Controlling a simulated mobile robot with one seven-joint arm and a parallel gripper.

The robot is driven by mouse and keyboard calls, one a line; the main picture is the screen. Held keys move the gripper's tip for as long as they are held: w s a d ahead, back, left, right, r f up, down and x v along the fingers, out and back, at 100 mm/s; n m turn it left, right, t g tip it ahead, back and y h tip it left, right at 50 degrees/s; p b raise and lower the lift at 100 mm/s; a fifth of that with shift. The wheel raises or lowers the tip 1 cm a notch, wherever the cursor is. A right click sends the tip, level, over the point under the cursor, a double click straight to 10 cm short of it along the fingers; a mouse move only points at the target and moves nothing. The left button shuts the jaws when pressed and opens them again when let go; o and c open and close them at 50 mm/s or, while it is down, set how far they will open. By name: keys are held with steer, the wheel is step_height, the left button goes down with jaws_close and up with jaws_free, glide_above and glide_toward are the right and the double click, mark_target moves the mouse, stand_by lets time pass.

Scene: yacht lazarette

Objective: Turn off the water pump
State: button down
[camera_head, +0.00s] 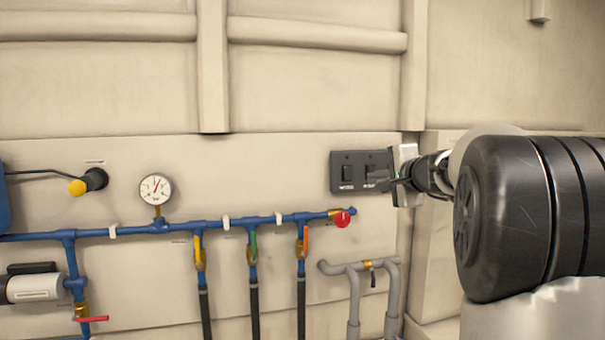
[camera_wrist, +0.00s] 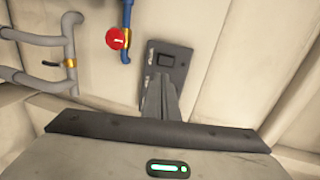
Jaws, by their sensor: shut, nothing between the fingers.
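A dark switch panel (camera_head: 340,172) is fixed on the wall with two rocker switches side by side. Its left switch (camera_head: 347,172) is in clear view; the small labels are too small to read. My gripper (camera_head: 380,184) is shut and empty, with its tips in front of the right switch, partly covering it. In the wrist view my gripper (camera_wrist: 158,88) points at the panel (camera_wrist: 178,74), overlapping its lower part. One switch (camera_wrist: 166,59) shows above the fingertips there; the other is hidden. Whether the tips touch the panel I cannot tell.
Blue pipework (camera_head: 110,232) with several valves runs along the wall left of the panel. A red knob (camera_head: 342,219) sits just below it, and grey pipes (camera_head: 353,285) stand lower. A white cylindrical unit (camera_head: 35,288) is at far left. A gauge (camera_head: 155,189) is on the wall.

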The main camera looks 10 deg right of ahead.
mark_target(350, 177)
steer(key=shift+w+d+r, duration=0.15)
steer(key=shift+w+d, duration=0.05)
steer(key=shift+d, duration=0.2)
steer(key=p+x, duration=0.2)
steer(key=x, duration=0.5)
steer(key=p+x, duration=0.3)
steer(key=x, duration=0.3)
steer(key=shift+w+r, duration=0.15)
steer(key=shift+w, duration=0.4)
